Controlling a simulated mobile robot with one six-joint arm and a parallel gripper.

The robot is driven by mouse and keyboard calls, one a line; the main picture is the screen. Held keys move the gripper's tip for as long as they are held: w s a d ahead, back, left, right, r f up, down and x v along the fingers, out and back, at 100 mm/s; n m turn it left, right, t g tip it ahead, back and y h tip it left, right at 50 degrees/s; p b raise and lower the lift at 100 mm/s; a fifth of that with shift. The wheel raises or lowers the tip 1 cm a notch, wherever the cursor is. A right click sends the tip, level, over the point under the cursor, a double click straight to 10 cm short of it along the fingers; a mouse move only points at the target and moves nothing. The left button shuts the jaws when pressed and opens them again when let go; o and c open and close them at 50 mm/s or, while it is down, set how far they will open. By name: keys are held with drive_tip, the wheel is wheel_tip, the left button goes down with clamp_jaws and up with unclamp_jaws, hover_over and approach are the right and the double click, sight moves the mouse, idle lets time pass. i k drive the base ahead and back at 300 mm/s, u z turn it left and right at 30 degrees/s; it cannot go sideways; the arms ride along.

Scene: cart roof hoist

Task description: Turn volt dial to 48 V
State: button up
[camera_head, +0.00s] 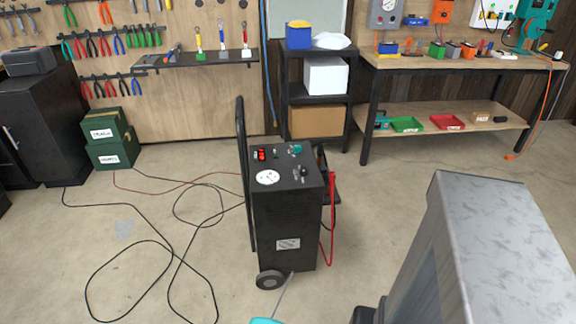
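A black wheeled charger cabinet (291,215) stands upright on the floor in the middle of the view, with a tall black handle at its left. Its sloped top carries a white round gauge (267,177), a red switch (261,155), a teal knob (297,149) and a black knob (303,172). I cannot tell which knob is the volt dial. The markings are too small to read, so its setting cannot be told. My gripper is not clearly seen in this view, and nothing is seen touching the knobs.
Black cables (160,243) lie looped on the floor left of the cabinet. A red cable (332,220) hangs at its right side. A black shelf and a workbench (470,66) stand behind. Green boxes (110,153) stand at left. A grey metal body fills the lower right.

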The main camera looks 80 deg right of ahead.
sight(304, 170)
drive_tip(key=i, duration=0.75)
drive_tip(key=u, duration=1.25)
drive_tip(key=k, duration=0.1)
drive_tip(key=z, duration=2.85)
drive_tip(key=i, duration=0.6)
drive_tip(key=u, duration=0.1)
drive_tip(key=k, duration=0.15)
drive_tip(key=z, duration=0.2)
